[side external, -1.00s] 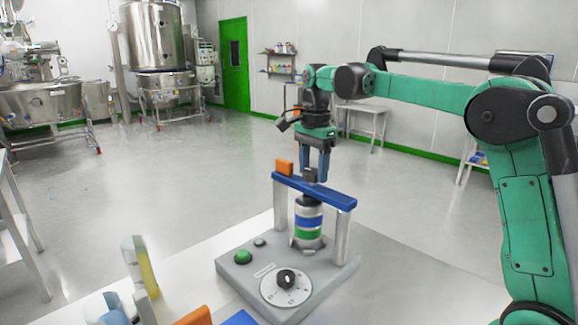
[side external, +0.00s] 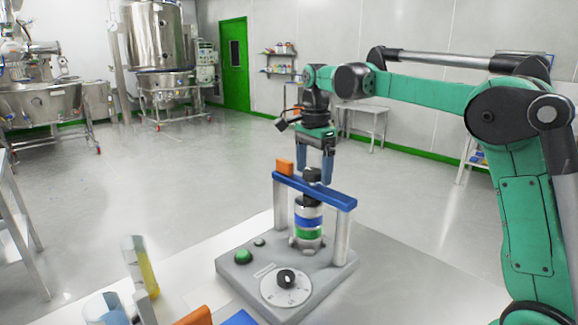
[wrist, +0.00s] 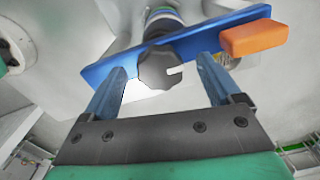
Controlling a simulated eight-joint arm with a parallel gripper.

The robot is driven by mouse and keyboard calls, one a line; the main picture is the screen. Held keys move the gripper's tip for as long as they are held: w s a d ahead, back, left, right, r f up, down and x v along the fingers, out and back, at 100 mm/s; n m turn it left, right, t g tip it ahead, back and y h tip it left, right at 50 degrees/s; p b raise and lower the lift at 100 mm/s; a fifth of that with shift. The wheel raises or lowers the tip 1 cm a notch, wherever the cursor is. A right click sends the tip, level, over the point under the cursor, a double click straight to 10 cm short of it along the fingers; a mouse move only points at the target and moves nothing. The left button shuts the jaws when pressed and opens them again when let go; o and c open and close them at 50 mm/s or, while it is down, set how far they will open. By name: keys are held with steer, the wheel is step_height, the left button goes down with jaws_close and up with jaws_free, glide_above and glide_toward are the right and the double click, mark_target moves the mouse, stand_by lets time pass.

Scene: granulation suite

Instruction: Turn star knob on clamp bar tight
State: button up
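The dark star knob (side external: 312,174) stands on top of the blue clamp bar (side external: 335,193). In the wrist view the knob (wrist: 158,70) is lobed and carries a white mark on its right side. The clamp bar (wrist: 105,66) runs diagonally behind it. My gripper (side external: 314,177) points down over the bar. In the wrist view its two blue fingers (wrist: 161,66) are spread, one on each side of the knob, with a gap on both sides. A banded container (side external: 309,221) stands under the bar, between its posts.
An orange block (side external: 285,167) sits on the left end of the bar. The grey base (side external: 318,283) carries a green button (side external: 243,257) and a dial (side external: 286,285). A yellow-filled tube (side external: 147,272) and a blue beaker (side external: 104,309) stand at the front left.

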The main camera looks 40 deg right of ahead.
mark_target(313, 172)
steer(key=shift+r, duration=2.85)
steer(key=shift+s+a+n, duration=0.2)
steer(key=shift+a+n, duration=0.1)
steer(key=shift+n, duration=0.2)
steer(key=s+a+f+n+t, duration=0.7)
steer(key=s+a+f+n, duration=0.2)
steer(key=n, duration=1)
step_height(313, 172, down, 3)
steer(key=s, duration=0.2)
steer(key=shift+s+a+r, duration=0.2)
steer(key=shift+s, duration=0.1)
